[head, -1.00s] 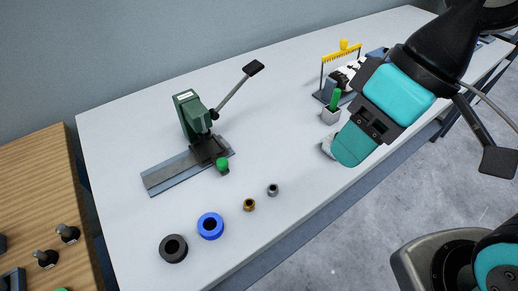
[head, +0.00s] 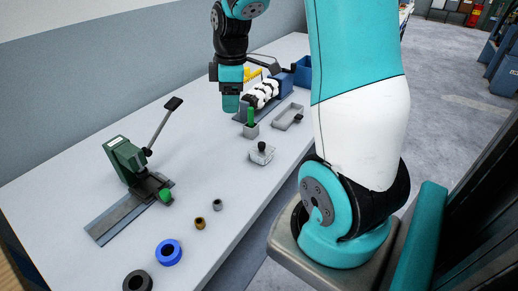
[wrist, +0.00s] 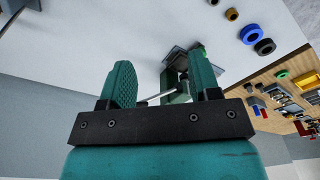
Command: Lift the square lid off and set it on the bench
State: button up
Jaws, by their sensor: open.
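A small square grey lid with a dark knob (head: 262,149) shows in the head view near the bench's front edge. It seems to sit on a pale, low square body (head: 261,159); the seam between them is too small to make out. My gripper (head: 231,108) is raised beyond and to the left of the lid, apart from it. In the wrist view my gripper's two teal fingers (wrist: 162,85) stand apart with nothing held between them. The lid is not visible in the wrist view. The bench (head: 190,125) is pale grey.
A grey block with a green peg (head: 250,125) stands close to my gripper. An open grey tray (head: 287,116) and a blue-framed fixture (head: 266,92) lie beyond. A green lever press (head: 128,160) and several rings stand left. Bench left of the lid is clear.

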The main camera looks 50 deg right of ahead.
jog(key=s+d+f, duration=0.2)
jog(key=d+f, duration=0.1)
jog(key=d, duration=0.7)
jog(key=p, duration=0.3)
send_over(262, 143)
jog(key=shift+n+g+h, duration=0.3)
jog(key=shift+n+g, duration=0.1)
notch_tip(262, 143, down, 11)
jog(key=shift+a+f, duration=0.15)
jog(key=shift+f, duration=0.05)
jog(key=shift+f+p, duration=0.95)
jog(key=shift+f, duration=2)
jog(key=c, duration=1)
